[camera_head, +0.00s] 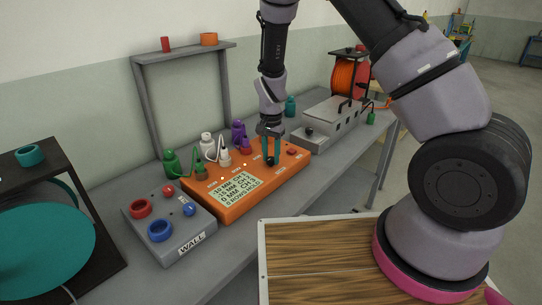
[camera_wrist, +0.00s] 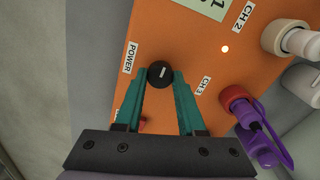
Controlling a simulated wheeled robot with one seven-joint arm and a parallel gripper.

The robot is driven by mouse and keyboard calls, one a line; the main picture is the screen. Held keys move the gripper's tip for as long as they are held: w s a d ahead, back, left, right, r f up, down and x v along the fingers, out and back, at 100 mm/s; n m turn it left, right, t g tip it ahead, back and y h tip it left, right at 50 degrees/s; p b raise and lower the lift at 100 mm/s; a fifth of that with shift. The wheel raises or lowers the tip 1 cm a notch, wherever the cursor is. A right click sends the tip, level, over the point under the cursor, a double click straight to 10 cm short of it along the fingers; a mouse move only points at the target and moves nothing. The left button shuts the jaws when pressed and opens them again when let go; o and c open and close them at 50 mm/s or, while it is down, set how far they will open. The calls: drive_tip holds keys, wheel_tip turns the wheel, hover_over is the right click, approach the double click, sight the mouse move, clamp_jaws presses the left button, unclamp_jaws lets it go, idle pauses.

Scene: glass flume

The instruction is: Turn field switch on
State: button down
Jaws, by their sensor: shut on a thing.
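An orange control box (camera_head: 240,208) with a lettered screen sits on the grey bench. My gripper (camera_head: 270,158) points down over its far right part. In the wrist view its teal fingers (camera_wrist: 162,80) are closed on both sides of a round black knob (camera_wrist: 160,74) with a short white mark. A label reading POWER (camera_wrist: 129,58) is left of the knob and CH 3 (camera_wrist: 203,85) is right of it. I cannot read any label saying field. A grey box (camera_head: 297,137) with a black knob stands farther back, its lettering unreadable.
A grey WALL box (camera_head: 168,232) with red and blue rings stands at the front left. Green, white and purple plugs (camera_head: 238,138) line the orange box's back edge. A red button (camera_head: 291,152) is close right of my gripper. A wooden-topped surface (camera_head: 315,255) is in front.

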sight(271, 158)
idle(0.3)
drive_tip(key=c, duration=0.5)
unclamp_jaws()
wheel_tip(271, 158, up, 11)
drive_tip(key=shift+f, duration=0.1)
